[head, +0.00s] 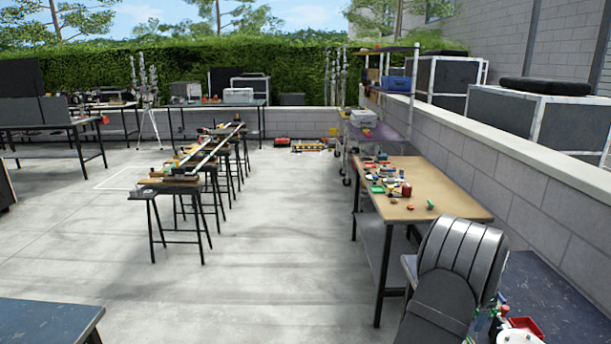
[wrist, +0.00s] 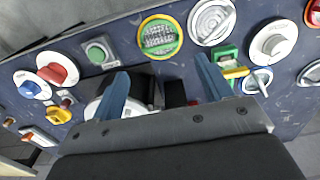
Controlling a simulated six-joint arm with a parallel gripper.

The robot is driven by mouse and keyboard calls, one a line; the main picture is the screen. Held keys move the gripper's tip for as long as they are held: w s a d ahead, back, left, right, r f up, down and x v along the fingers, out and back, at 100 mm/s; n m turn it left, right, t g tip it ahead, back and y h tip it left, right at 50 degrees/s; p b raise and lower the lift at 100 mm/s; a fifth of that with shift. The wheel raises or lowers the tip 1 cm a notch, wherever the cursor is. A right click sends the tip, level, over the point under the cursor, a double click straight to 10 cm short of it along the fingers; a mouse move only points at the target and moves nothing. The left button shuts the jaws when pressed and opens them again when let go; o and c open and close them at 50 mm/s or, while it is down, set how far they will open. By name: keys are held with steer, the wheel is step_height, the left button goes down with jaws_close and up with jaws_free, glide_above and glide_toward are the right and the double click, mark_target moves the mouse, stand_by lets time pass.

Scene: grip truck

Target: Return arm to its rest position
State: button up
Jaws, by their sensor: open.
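My gripper (wrist: 161,68) shows in the wrist view as two blue fingers, spread wide apart. I see nothing held between them. Behind and below the fingers is a dark blue panel or tabletop (wrist: 135,50) bearing several knobs and buttons. A black and white part (wrist: 142,85) shows between the fingers; I cannot tell what it is. In the head view, a dark ribbed link of my arm (head: 458,258) fills the lower right, and the fingers are not visible there.
A wooden-topped table (head: 450,205) with small coloured items stands beside the arm. A blue bench surface (head: 545,295) with a red tray (head: 524,326) is at the lower right, near the block wall (head: 500,165). Trestles (head: 180,195) stand left; the concrete floor (head: 275,230) between is clear.

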steer(key=s+d+r, duration=0.2)
steer(key=s, duration=0.1)
steer(key=s+d+r, duration=0.2)
steer(key=s, duration=0.1)
steer(key=s+d+r, duration=0.1)
steer(key=s+d, duration=0.1)
steer(key=s, duration=0.2)
steer(key=shift+d+r, duration=0.35)
steer(key=shift+r, duration=0.05)
steer(key=s+d+r, duration=0.2)
steer(key=s, duration=0.4)
steer(key=s+d+r, duration=0.3)
steer(key=s, duration=0.3)
steer(key=w+f, duration=0.2)
steer(key=w, duration=0.1)
steer(key=w+a+f, duration=0.1)
steer(key=w+f, duration=0.1)
steer(key=w, duration=0.2)
steer(key=w+f, duration=0.2)
steer(key=w, duration=0.1)
steer(key=shift+w+a+f, duration=0.3)
steer(key=shift+w+f, duration=0.05)
steer(key=shift+w, duration=0.05)
steer(key=f, duration=0.3)
steer(key=shift+w+f, duration=0.1)
steer(key=shift+w, duration=0.25)
steer(key=shift+f, duration=0.5)
